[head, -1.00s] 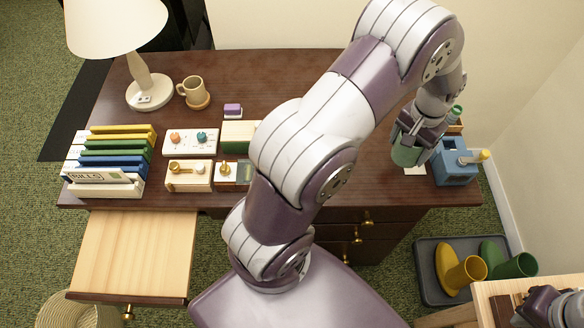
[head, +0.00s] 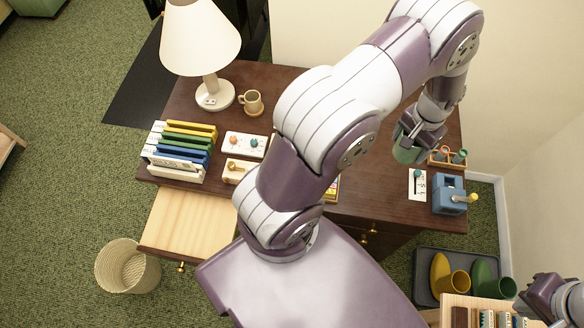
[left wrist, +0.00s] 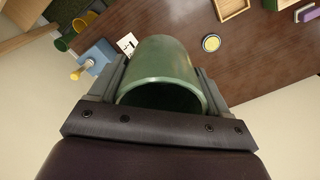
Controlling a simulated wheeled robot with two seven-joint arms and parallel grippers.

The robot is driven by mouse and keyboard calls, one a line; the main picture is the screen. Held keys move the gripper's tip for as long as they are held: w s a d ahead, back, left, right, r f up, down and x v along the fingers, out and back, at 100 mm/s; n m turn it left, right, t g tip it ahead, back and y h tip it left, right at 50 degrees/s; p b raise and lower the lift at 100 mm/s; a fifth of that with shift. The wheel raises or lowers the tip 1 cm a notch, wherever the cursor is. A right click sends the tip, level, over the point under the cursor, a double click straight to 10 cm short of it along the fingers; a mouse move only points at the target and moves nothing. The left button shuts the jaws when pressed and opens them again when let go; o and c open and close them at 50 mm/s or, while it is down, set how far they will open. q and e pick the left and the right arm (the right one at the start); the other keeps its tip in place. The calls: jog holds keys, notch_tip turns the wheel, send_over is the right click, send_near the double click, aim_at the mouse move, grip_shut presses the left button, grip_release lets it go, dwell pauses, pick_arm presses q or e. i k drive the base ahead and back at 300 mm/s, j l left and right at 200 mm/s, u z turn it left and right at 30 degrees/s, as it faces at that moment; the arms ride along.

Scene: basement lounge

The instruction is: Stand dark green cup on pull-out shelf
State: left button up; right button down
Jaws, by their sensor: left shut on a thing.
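The dark green cup (head: 404,155) is held by my left gripper (head: 418,143) above the right part of the desk. In the left wrist view, the cup (left wrist: 162,62) lies between the two jaws, with its open rim toward the camera; a jaw rests at each side. The pull-out shelf (head: 187,222) is a pale wooden board drawn out at the desk's left front, with bare top. It is well to the left of the cup. My right gripper (head: 545,295) is at the lower right edge, partly cut off; its fingers cannot be made out.
A basket (head: 127,268) stands beside the shelf. My arm hides the desk's middle.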

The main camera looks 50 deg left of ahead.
aim_at(203, 210)
jog(key=u, duration=0.45)
jog(key=k+u, duration=0.15)
jog(key=u, duration=0.7)
jog(key=k+j+u, duration=0.1)
jog(key=u, duration=0.35)
